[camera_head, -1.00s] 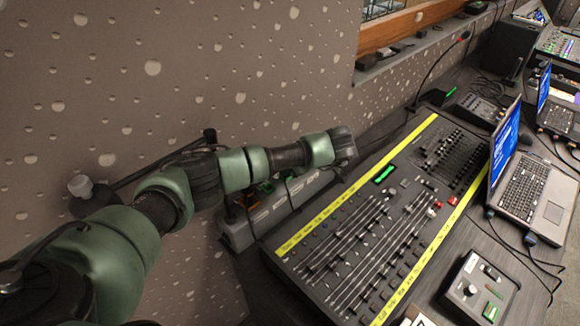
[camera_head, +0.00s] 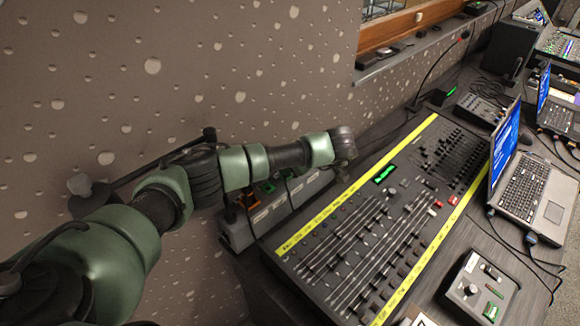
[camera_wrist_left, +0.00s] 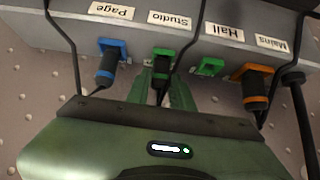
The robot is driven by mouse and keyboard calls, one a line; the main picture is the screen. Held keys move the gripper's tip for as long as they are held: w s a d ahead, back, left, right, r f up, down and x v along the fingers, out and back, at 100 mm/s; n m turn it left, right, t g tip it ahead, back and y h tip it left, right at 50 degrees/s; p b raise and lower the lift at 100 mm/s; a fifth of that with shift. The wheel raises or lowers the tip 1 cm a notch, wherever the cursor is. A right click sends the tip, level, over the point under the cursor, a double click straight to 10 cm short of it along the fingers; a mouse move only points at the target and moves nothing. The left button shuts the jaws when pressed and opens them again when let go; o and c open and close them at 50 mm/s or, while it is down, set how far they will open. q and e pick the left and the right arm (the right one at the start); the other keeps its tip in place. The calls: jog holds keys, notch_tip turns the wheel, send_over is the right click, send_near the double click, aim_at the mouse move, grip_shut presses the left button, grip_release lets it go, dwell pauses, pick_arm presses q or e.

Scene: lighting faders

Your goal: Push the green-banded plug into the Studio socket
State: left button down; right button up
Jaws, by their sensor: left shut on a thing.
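The grey socket box (camera_head: 238,235) stands against the wall at the left end of the mixing desk. In the left wrist view its labels are upside down. The Studio socket (camera_wrist_left: 165,52) is green and lies under the Studio label. The green-banded plug (camera_wrist_left: 160,66) is lined up at this socket, its front end at the socket face; I cannot tell how deep it sits. My left gripper (camera_wrist_left: 161,92) is shut on the plug's dark body, with a green finger on each side. In the head view my left arm hides the fingers and plug.
A blue plug (camera_wrist_left: 107,68) is at Page and an orange plug (camera_wrist_left: 254,88) at Mains. The green Hall socket (camera_wrist_left: 211,67) beside Studio looks empty. Dark cables hang across the box face. The mixing desk (camera_head: 375,215) and a laptop (camera_head: 520,180) lie to the right.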

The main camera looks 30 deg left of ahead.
pick_arm(q)
jog(key=c, duration=1.3)
grip_release()
jog(key=shift+s+f, duration=0.1)
jog(key=shift+f, duration=0.15)
jog(key=shift+c, duration=0.2)
jog(key=shift+o, duration=1)
jog(key=shift+r, duration=0.1)
